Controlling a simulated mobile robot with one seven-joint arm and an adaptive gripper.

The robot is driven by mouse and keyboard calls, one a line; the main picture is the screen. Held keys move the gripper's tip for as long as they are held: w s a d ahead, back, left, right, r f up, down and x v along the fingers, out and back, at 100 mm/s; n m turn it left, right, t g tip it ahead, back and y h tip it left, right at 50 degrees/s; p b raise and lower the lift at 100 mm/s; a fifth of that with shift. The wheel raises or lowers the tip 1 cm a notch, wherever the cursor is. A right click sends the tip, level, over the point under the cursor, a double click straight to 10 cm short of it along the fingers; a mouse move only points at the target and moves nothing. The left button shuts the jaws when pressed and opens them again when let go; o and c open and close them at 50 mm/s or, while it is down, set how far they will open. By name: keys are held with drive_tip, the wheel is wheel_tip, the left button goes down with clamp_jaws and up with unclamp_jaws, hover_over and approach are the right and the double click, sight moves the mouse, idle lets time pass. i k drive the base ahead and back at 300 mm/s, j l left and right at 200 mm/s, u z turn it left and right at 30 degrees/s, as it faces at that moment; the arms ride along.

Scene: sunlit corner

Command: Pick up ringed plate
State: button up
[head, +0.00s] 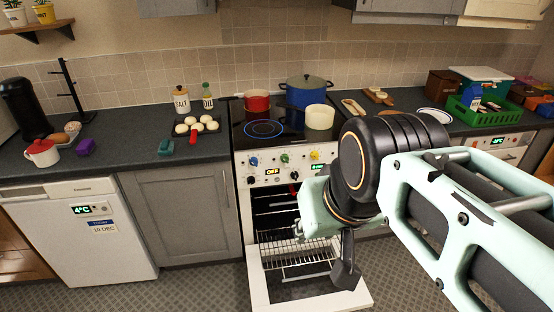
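A white plate with a dark ring near its rim, which looks like the ringed plate (435,113), lies flat on the right-hand counter. My arm hides part of its near left side. My gripper (344,272) is in front of the oven, low and to the left of the plate, well apart from it. A dark finger points down over the open oven door. My own arm hides much of the gripper, so its opening does not show.
The oven door (264,290) hangs open below my gripper. A red pot (257,103), a blue pot (306,96) and a cream pot (320,118) stand on the stove. A green crate (474,114) stands right of the plate. Wooden boards lie to its left.

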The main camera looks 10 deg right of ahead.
sight(444, 118)
drive_tip(key=z, duration=1.35)
drive_tip(key=i+l+u, duration=0.3)
drive_tip(key=i+l, duration=2.5)
drive_tip(key=l, duration=0.05)
